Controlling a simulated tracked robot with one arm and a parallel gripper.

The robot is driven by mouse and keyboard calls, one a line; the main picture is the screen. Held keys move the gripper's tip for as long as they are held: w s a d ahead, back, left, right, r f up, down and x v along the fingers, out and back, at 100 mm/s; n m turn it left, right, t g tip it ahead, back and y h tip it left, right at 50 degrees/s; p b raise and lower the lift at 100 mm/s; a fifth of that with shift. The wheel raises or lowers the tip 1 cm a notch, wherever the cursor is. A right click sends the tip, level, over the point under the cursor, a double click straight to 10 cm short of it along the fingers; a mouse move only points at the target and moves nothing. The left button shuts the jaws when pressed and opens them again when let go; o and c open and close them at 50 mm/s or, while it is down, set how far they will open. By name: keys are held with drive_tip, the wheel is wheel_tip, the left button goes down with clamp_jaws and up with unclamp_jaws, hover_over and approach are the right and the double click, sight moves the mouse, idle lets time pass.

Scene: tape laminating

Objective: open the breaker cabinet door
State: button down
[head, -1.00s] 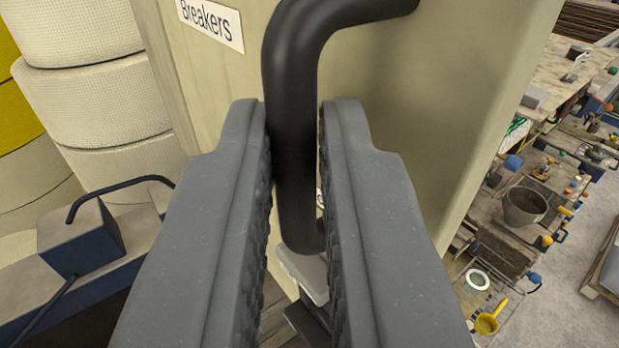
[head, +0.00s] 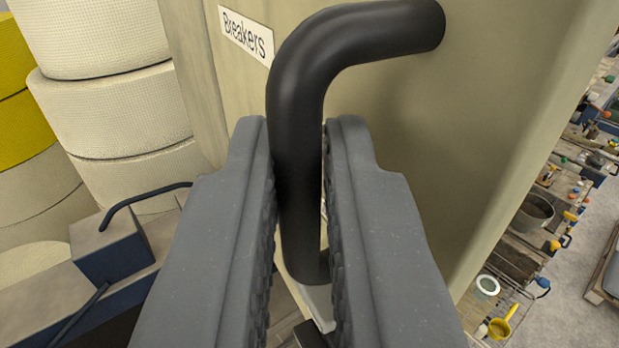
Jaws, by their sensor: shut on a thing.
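The breaker cabinet door (head: 440,130) is a beige panel filling the upper middle of the head view. A white label reading "Breakers" (head: 246,34) is at its upper left. A thick black bent handle (head: 299,110) comes off the panel at the upper right and turns downward. My gripper (head: 299,150) is shut on the downward part of the handle, one grey finger on each side. The handle's lower end shows between the fingers. The fingers hide the lower part of the panel.
Stacked white and yellow rolls (head: 110,110) stand at the left. A blue and beige machine part with a dark bar (head: 112,245) lies at lower left. At the right are cluttered workbenches with a bucket (head: 532,212), a yellow pot (head: 500,325) and open grey floor (head: 560,300).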

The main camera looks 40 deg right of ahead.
drive_tip(key=shift+w+a+f, duration=0.2)
drive_tip(key=shift+w+f, duration=0.05)
drive_tip(key=shift+f, duration=0.25)
drive_tip(key=c, duration=1.7)
unclamp_jaws()
drive_tip(key=shift+o, duration=1.1)
drive_tip(key=shift+w, duration=0.2)
drive_tip(key=shift+s+r, duration=0.15)
drive_tip(key=shift+s, duration=0.1)
drive_tip(key=v, duration=1.1)
drive_tip(key=shift+s+a, duration=0.15)
drive_tip(key=shift+a, duration=0.15)
